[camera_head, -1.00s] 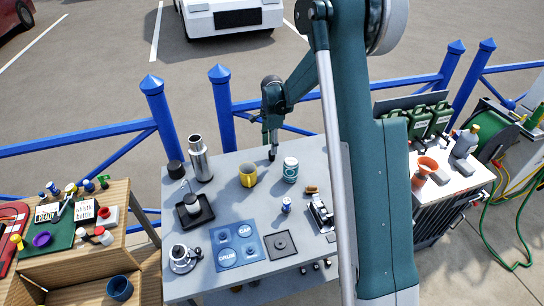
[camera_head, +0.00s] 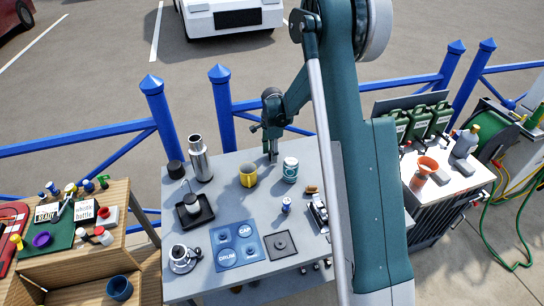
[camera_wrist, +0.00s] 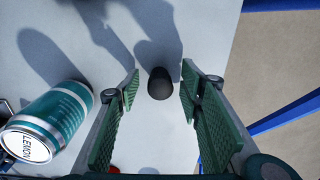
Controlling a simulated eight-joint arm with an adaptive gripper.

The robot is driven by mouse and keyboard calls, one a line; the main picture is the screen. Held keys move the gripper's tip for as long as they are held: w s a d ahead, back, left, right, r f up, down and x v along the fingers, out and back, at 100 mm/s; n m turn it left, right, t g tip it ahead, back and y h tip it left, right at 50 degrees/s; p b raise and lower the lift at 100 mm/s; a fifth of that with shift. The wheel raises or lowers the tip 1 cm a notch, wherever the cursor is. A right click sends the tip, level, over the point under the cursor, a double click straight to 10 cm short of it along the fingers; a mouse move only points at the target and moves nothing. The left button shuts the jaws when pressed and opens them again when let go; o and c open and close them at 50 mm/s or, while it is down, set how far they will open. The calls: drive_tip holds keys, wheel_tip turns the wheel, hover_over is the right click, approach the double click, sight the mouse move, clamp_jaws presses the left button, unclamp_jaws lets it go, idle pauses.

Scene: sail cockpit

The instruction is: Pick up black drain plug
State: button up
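The black drain plug (camera_wrist: 159,84) is a small dark rounded piece on the grey tabletop (camera_wrist: 60,35). In the wrist view it lies between the fingers of my gripper (camera_wrist: 161,93), with a visible gap on both sides. My gripper is open and points down at the table. In the head view my gripper (camera_head: 273,158) is over the back of the table, behind the yellow mug and the teal can. I cannot make out the plug in the head view.
A teal and white can (camera_wrist: 48,122) lies left of my fingers in the wrist view; it stands upright in the head view (camera_head: 290,170). A yellow mug (camera_head: 248,175), steel flask (camera_head: 201,160) and blue mat (camera_head: 237,246) share the table. Blue railing (camera_head: 225,112) runs behind.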

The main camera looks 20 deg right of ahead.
drive_tip(key=shift+c, duration=0.7)
drive_tip(key=c, duration=0.8)
drive_tip(key=shift+r, duration=0.2)
drive_tip(key=shift+r, duration=4.85)
